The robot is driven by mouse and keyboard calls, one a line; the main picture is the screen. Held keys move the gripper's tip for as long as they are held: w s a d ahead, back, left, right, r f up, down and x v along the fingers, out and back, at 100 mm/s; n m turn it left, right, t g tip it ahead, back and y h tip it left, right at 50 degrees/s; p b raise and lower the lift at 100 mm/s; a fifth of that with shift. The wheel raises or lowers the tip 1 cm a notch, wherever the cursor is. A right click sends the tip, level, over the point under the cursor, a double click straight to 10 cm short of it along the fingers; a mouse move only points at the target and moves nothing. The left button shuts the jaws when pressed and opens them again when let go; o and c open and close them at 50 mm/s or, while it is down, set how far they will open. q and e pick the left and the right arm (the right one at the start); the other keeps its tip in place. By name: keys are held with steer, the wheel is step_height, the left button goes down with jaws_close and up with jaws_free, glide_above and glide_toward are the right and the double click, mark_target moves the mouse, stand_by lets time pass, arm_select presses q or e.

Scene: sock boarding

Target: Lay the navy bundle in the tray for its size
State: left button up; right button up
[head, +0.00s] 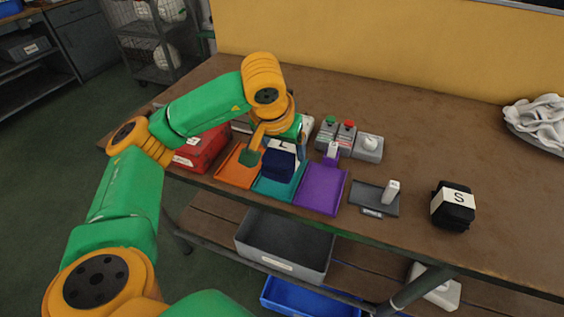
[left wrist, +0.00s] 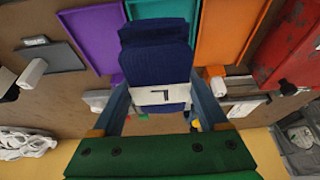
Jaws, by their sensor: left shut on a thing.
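The navy bundle (head: 279,164) has a white band marked L. It is in my left gripper (head: 277,142), which is shut on it. In the left wrist view the navy bundle (left wrist: 155,62) sits between the two fingers, band toward the palm. In the head view it appears over the teal tray (head: 264,188); whether it touches the tray floor I cannot tell. The orange tray (head: 236,172) is to the left and the purple tray (head: 320,190) to the right. The size tags behind the trays are mostly hidden or unreadable. My right gripper is not in view.
A black bundle marked S (head: 453,212) stands at the right of the table. A dark grey plate (head: 369,200) with a white piece lies between. A red box (head: 203,150) is left of the trays. Button boxes (head: 337,136) stand behind. White cloths (head: 545,118) are far right.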

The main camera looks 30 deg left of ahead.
mark_target(276, 148)
arm_select(q)
steer(key=f, duration=0.1)
steer(key=a+f, duration=0.1)
steer(key=f, duration=0.1)
steer(key=w+f, duration=0.1)
steer(key=f, duration=0.1)
steer(key=shift+a, duration=0.2)
steer(key=shift+f, duration=0.25)
steer(key=o, duration=1.4)
steer(key=shift+r, duration=0.4)
steer(key=v, duration=1.1)
steer(key=shift+s+d+r+p, duration=0.15)
steer(key=shift+s+r+p, duration=0.1)
steer(key=shift+s+p, duration=0.1)
